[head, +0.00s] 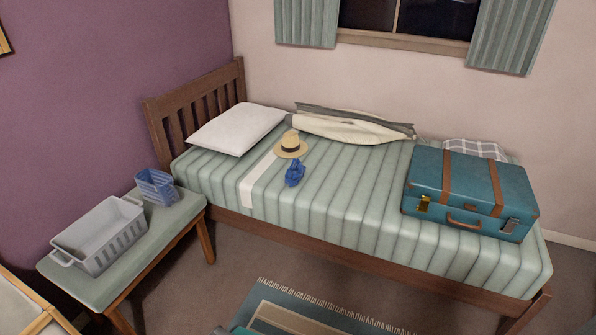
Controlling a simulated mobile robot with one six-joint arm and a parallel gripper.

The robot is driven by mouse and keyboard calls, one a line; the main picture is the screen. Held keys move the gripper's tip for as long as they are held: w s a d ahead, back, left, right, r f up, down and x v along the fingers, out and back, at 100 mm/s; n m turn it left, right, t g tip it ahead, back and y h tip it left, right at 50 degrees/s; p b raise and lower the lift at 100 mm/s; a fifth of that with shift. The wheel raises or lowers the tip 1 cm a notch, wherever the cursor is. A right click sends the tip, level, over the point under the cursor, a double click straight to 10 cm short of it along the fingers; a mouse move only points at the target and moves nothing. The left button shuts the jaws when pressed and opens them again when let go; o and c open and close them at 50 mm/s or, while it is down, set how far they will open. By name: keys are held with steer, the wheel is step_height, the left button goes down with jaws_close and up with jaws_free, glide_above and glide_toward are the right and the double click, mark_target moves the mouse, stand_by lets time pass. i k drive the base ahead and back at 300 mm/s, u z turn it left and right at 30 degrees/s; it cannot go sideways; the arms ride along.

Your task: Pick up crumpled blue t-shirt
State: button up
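A small crumpled blue cloth (294,174), which looks like the t-shirt, lies on the striped green bed cover (340,205). It is just in front of a straw hat (291,146) with a dark band. A pale strip of cloth (257,180) lies flat to its left. Nothing covers the blue cloth from this view. My gripper is not in view.
A teal suitcase (470,190) with brown straps stands on the bed's right end. A pillow (237,128) and a bunched cream cloth (350,127) lie behind. A bench (118,291) at left holds a grey basket (101,236) and a blue basket (157,187). A fringed rug (300,312) lies in front.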

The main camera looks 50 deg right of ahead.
mark_target(296, 171)
steer(key=z, duration=0.2)
steer(key=i, duration=0.95)
steer(key=u, duration=0.25)
